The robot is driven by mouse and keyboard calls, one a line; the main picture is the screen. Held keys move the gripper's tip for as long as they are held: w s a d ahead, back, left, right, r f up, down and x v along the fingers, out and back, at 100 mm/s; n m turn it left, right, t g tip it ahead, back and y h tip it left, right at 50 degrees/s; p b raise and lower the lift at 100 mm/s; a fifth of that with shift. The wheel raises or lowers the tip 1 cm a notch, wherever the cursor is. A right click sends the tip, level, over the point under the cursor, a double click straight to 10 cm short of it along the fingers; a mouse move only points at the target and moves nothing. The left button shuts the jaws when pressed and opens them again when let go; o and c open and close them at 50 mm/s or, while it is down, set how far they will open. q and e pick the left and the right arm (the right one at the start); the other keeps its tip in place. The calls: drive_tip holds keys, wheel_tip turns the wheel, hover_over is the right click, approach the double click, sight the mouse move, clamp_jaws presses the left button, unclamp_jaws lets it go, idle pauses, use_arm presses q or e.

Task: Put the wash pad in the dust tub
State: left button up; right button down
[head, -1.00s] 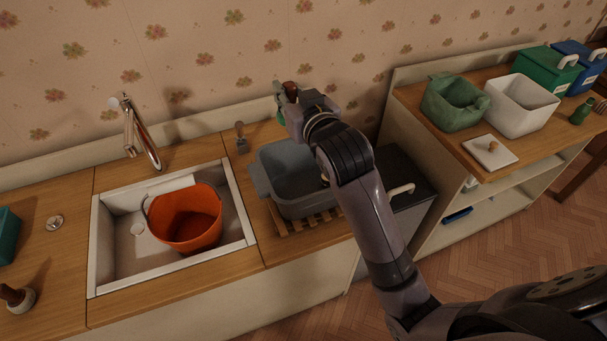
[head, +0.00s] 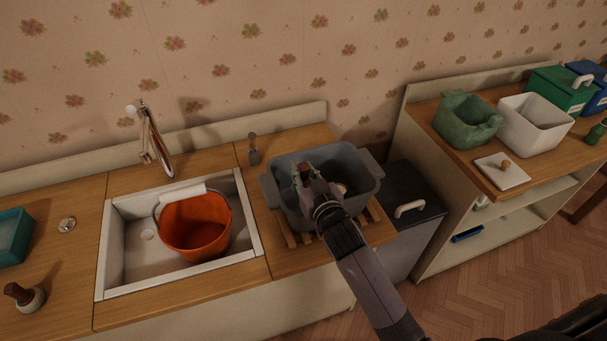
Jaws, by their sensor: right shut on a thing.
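My right gripper (head: 304,174) is over the grey tub (head: 276,197), inside its outline as seen from above. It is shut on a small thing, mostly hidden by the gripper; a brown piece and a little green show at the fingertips. I cannot tell for sure that this is the wash pad, or whether it touches the tub's floor. The grey tub has side handles and sits on a wooden slatted rack (head: 375,210). A small pale thing (head: 342,188) shows inside it beside my wrist. No label marks which container is the dust tub. My left gripper is not in view.
An orange bucket (head: 194,228) stands in the sink (head: 125,262) left of the tub. A dark-lidded bin (head: 408,190) stands to the right. A green tub (head: 464,122), white bin (head: 535,128) and lidded boxes stand on the right shelf.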

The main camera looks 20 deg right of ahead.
drive_tip(key=shift+f, duration=0.6)
